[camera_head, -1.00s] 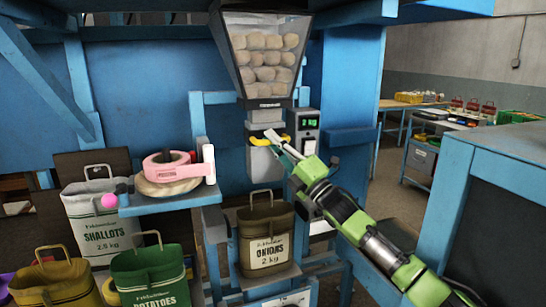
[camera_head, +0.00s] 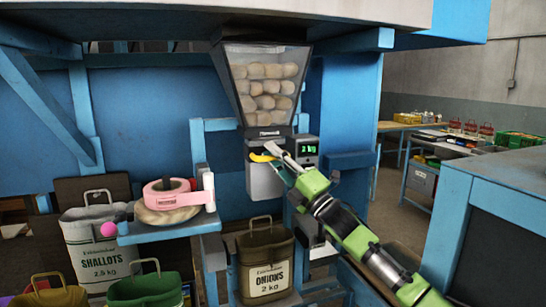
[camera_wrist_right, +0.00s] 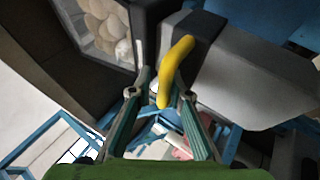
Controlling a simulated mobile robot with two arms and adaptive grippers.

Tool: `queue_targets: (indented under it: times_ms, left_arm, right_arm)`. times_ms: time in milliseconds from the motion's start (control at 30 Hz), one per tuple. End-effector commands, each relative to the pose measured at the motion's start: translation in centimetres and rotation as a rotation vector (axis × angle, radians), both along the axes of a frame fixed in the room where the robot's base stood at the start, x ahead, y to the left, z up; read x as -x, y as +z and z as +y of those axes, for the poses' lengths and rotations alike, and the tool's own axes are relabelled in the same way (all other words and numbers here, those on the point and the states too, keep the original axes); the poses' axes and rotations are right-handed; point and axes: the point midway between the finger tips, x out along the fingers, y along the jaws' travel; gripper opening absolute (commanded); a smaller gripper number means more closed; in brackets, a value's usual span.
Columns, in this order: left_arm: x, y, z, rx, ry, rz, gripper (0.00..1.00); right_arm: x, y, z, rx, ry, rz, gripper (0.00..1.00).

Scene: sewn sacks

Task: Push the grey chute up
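The grey chute (camera_head: 263,183) hangs under the clear hopper (camera_head: 268,85), which is full of potatoes; its top is close below the hopper's dark base. A yellow handle (camera_head: 260,157) sits across its front. My right gripper (camera_head: 270,149) is at this handle, in front of the chute's upper part. In the right wrist view the yellow handle (camera_wrist_right: 177,68) lies between the two fingertips (camera_wrist_right: 164,88), close to the right finger, with a gap to the left one. The fingers are apart. My left gripper is not in view.
A display (camera_head: 307,150) reading 2 kg is right of the chute. An onions sack (camera_head: 266,265) stands open below. A shelf (camera_head: 170,227) with a pink tape roll (camera_head: 170,193) is to the left, above shallots (camera_head: 98,250) and potatoes (camera_head: 147,291) sacks.

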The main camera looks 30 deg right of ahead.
Motion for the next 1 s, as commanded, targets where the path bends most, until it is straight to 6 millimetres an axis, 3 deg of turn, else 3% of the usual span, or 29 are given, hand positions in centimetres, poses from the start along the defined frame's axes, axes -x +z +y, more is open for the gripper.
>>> queue_targets:
  times_ms: [267, 1000]
  left_arm:
    - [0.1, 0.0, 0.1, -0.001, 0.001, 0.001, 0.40]
    - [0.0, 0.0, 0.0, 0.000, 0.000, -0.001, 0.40]
  right_arm:
    - [0.7, -0.9, -0.1, 0.000, 0.001, 0.006, 0.18]
    - [9.2, -5.9, -2.2, 0.000, 0.001, 0.003, 0.18]
